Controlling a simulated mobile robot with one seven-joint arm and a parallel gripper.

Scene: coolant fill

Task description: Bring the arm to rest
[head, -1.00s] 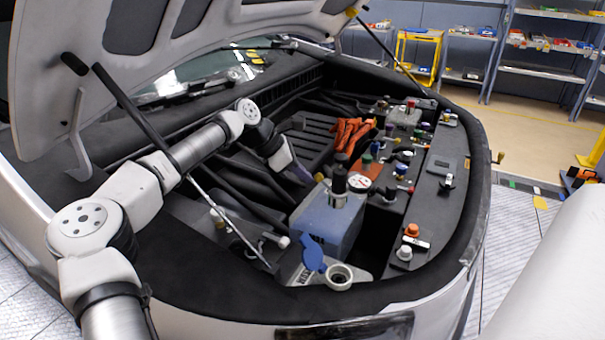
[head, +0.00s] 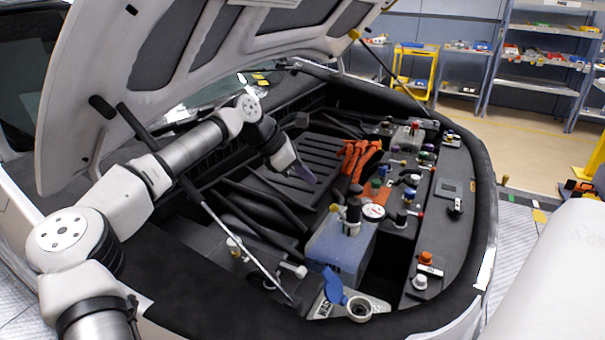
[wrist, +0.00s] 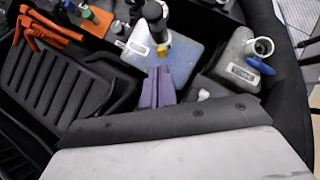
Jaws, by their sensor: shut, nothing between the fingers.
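My arm reaches from the left over the open engine bay, under the raised hood. My gripper (head: 304,174) ends in purple fingers, which are shut and empty. It hangs above the dark ribbed cover, left of the orange cables (head: 360,158) and up-left of the pale blue tank (head: 340,245) in the head view. In the wrist view the shut fingers (wrist: 158,88) show in front of the tank (wrist: 185,58), with no clear contact.
The raised hood (head: 190,60) and its thin strut (head: 235,240) are close to my arm. A filler neck (head: 358,309) with a blue cap (head: 334,286) beside it is at the bay's front. Several small caps and fittings line the right side. Shelves (head: 540,60) stand behind.

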